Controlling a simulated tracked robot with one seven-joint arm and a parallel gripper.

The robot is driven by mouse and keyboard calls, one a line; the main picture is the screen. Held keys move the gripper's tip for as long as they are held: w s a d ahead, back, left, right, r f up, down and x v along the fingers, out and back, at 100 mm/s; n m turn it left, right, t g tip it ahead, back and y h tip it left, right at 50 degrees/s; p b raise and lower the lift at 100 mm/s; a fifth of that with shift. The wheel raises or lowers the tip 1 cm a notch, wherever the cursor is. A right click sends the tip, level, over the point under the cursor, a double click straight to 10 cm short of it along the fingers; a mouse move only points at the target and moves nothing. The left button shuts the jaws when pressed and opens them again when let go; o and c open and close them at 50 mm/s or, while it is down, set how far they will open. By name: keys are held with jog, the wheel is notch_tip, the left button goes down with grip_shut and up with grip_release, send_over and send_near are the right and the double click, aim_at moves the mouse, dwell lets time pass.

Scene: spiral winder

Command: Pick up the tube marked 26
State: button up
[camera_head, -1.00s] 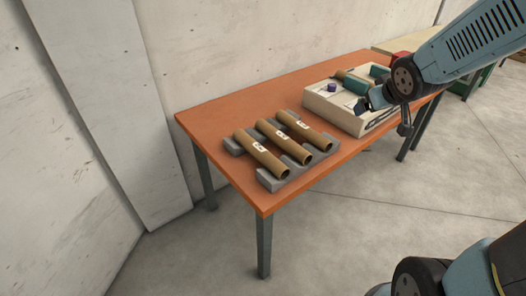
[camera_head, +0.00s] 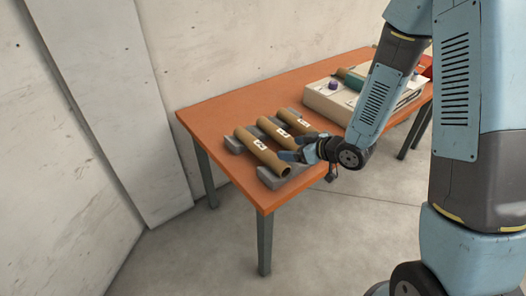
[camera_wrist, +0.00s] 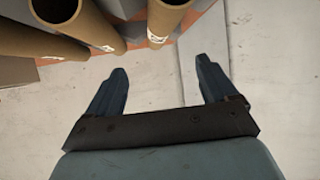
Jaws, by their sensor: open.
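Three brown cardboard tubes with white labels lie side by side on a grey rack (camera_head: 234,145): the left tube (camera_head: 262,153), the middle tube (camera_head: 270,130) and the right tube (camera_head: 294,121). The label numbers are too small to read. My gripper (camera_head: 284,149) is open, in front of the near ends of the middle and right tubes, which it partly hides. In the wrist view my gripper (camera_wrist: 161,80) is empty, its fingers apart and pointing toward the tube ends at the top. One tube (camera_wrist: 166,15) shows its open end there, just beyond the gap.
The rack stands on an orange table (camera_head: 215,113) against a pale wall. A white winder machine (camera_head: 328,101) with a purple knob and a green part stands to the right, partly behind my arm.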

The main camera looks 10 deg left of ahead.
aim_at(265, 148)
jog(key=shift+a+f, duration=0.35)
jog(key=shift+a, duration=0.15)
jog(key=shift+x, duration=6.4)
jog(key=shift+c, duration=0.5)
jog(key=c, duration=1)
jog(key=shift+c, duration=0.2)
